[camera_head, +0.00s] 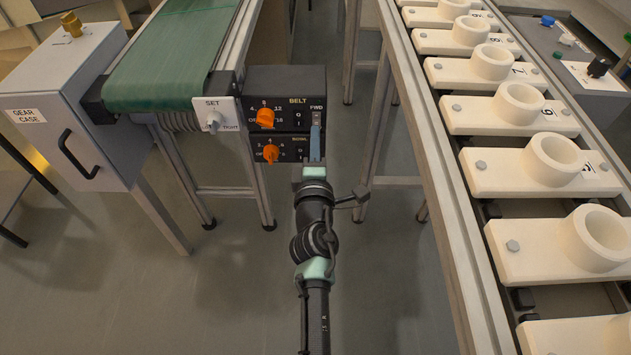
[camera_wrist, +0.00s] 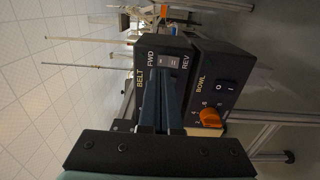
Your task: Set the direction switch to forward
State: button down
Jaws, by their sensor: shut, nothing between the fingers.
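The direction switch (camera_wrist: 168,61) is a small grey rocker on the dark BELT control box (camera_head: 290,82). In the wrist view it lies between the FWD and REV labels. In the head view its grey top (camera_head: 317,117) shows just under the FWD label; the rest is hidden behind my gripper. My gripper (camera_head: 316,130) is shut and empty, its blue-grey fingers pointing at the switch. In the wrist view the fingertips (camera_wrist: 162,82) are close to the switch face. I cannot tell whether they touch it, or which way the rocker is tipped.
The BELT box carries an orange knob (camera_head: 265,117). The BOWL box (camera_head: 290,148) below has another orange knob (camera_head: 271,153). A SET dial (camera_head: 214,120) is left of them, by the green conveyor (camera_head: 170,55). A rail with white holders (camera_head: 525,105) runs along the right.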

jog(key=s+p, duration=0.2)
jog(key=s, duration=0.8)
jog(key=shift+r, duration=0.1)
